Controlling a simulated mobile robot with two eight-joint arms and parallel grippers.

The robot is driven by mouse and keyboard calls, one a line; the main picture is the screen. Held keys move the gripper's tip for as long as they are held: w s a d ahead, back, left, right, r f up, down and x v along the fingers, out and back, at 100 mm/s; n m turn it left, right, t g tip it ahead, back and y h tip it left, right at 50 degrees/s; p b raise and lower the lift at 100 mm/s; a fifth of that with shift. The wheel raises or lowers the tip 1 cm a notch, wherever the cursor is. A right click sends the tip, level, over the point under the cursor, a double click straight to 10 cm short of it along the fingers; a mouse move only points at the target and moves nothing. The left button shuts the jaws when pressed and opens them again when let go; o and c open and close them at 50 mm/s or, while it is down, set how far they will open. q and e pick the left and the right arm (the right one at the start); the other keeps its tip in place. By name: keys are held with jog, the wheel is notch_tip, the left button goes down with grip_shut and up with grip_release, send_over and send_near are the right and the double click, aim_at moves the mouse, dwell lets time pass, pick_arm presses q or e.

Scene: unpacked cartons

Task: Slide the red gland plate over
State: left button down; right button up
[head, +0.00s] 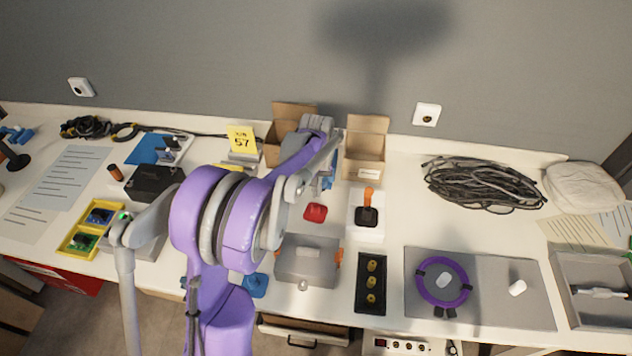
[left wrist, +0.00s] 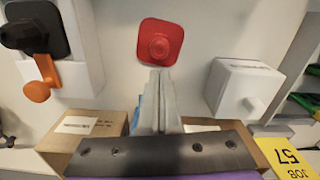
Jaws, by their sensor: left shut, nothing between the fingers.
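The red gland plate (head: 315,212) lies on the white bench top, a small rounded square with a raised middle. It shows whole in the left wrist view (left wrist: 160,41). My left gripper (left wrist: 160,73) is shut and empty, its fingertips right at the plate's near edge in that view. I cannot tell whether they touch it. In the head view the left gripper (head: 326,184) is just behind the plate, partly hidden by my purple arm. My right gripper is not in view.
A white block with a black and orange switch (head: 367,208) stands right of the plate. A grey box (head: 308,262) is in front. Open cartons (head: 366,150) stand behind. The left wrist view also shows a white box with a knob (left wrist: 243,88).

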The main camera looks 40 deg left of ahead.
aim_at(316, 208)
pick_arm(q)
jog(key=shift+f, duration=1.85)
jog(key=s+d, duration=0.1)
jog(key=s+d+b, duration=0.1)
jog(key=s, duration=0.1)
jog(key=shift+s+d, duration=0.15)
jog(key=shift+d, duration=0.05)
jog(key=shift+r, duration=0.1)
notch_tip(316, 208, up, 10)
jog(key=p, duration=0.6)
